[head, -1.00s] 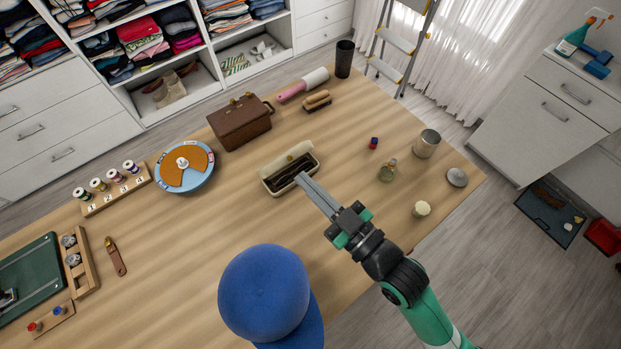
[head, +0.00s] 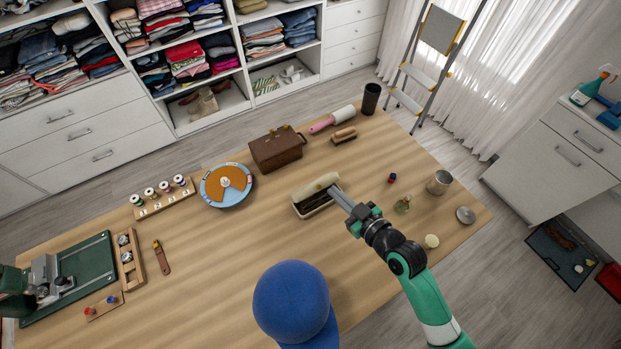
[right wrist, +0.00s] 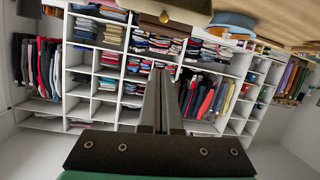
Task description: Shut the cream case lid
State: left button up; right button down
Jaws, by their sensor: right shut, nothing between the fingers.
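The cream case (head: 300,208) stands on the wooden table, right of its middle. Its cream lid (head: 318,187) is raised and tilted over the case, and the dark inside shows in the gap below it. My right gripper (head: 337,193) is shut and empty. Its fingertips are at the right side of the lid in the head view; I cannot tell whether they touch it. The shut fingers (right wrist: 160,80) also show in the right wrist view. My left gripper is not in view.
A blue cap (head: 290,300) lies in front of the case. A brown box (head: 277,150) and a round blue tray (head: 227,186) stand behind and left. A glass bottle (head: 404,204) and a metal cup (head: 439,182) stand right. The table between cap and tray is clear.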

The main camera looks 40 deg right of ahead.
jog(key=b, duration=0.2)
send_over(315, 187)
notch_tip(315, 187, down, 3)
jog(key=shift+f, duration=0.1)
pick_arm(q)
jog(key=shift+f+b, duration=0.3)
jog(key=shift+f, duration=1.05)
pick_arm(e)
jog(key=shift+s+f, duration=1.25)
jog(key=shift+f, duration=0.3)
